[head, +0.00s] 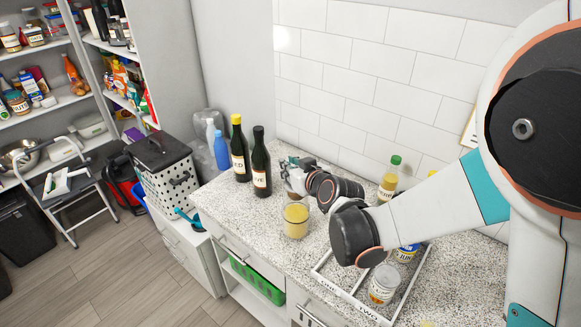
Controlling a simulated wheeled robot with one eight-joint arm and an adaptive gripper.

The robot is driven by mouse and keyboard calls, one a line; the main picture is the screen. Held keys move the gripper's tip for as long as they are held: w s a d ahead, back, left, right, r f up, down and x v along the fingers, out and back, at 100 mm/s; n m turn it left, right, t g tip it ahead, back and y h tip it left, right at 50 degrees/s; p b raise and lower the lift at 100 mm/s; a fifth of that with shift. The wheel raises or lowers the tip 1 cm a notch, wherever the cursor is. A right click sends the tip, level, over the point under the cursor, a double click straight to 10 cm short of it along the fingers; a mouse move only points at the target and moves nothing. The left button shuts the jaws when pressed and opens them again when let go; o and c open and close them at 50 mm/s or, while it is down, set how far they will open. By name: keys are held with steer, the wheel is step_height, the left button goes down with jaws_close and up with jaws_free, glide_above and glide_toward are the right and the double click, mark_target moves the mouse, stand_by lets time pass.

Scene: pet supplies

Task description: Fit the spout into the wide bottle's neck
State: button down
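My gripper (289,183) is above the counter, between the dark bottles and the glass of yellow liquid. It is small and partly hidden by my wrist, so I cannot tell whether its fingers are open or hold anything. A dark bottle with a yellow cap (240,155) and a dark bottle with a black top (260,165) stand upright to its left, apart from it. A bottle with a green cap (390,180) stands behind my arm, partly hidden. I cannot make out the spout, or tell which bottle is the wide one.
A glass of yellow liquid (295,221) stands close below my gripper. The tiled wall (345,60) bounds the counter (225,193) behind. A lidded basket (165,185) stands left.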

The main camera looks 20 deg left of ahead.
steer(key=shift+f+b, duration=1.1)
steer(key=shift+f, duration=0.25)
steer(key=c, duration=1.3)
jaws_free()
